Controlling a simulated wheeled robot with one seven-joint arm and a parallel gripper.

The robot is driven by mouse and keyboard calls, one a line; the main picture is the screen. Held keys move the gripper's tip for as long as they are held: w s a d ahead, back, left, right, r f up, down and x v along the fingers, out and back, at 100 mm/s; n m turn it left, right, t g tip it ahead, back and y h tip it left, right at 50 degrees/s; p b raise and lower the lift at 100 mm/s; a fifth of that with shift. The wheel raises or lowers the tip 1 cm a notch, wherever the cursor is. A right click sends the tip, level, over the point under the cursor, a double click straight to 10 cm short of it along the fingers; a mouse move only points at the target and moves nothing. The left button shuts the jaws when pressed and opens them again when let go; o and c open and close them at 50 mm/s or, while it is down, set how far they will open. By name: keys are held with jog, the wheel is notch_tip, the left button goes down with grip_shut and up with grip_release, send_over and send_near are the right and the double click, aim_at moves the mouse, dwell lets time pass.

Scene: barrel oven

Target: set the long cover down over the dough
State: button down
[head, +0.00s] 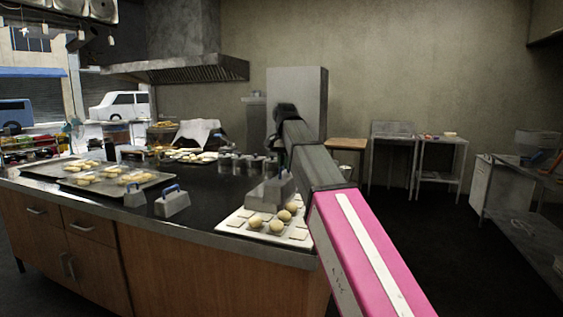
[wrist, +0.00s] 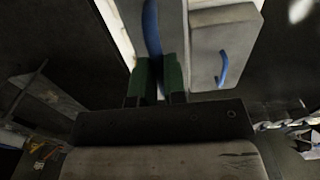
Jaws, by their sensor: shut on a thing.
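My gripper (wrist: 160,72) has its green fingers shut on the blue handle of a grey cover (wrist: 175,18). In the head view the gripper is mostly hidden by my arm, and a grey block shape (head: 266,194) shows below it, over the back of the white tray (head: 238,228). Several round dough balls (head: 277,225) sit uncovered at the tray's front. A second grey cover (wrist: 238,32) with a blue handle shows right beside the held one in the wrist view. I cannot tell whether the held cover touches the tray.
Trays with dough pieces (head: 115,180) lie farther left. Several metal pots (head: 240,163) stand behind the white tray.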

jog(key=shift+f, duration=5.45)
jog(key=shift+f, duration=0.55)
jog(key=c, duration=1.1)
grip_release()
jog(key=shift+r, duration=0.1)
notch_tip(320, 180, up, 11)
jog(key=shift+f, duration=0.15)
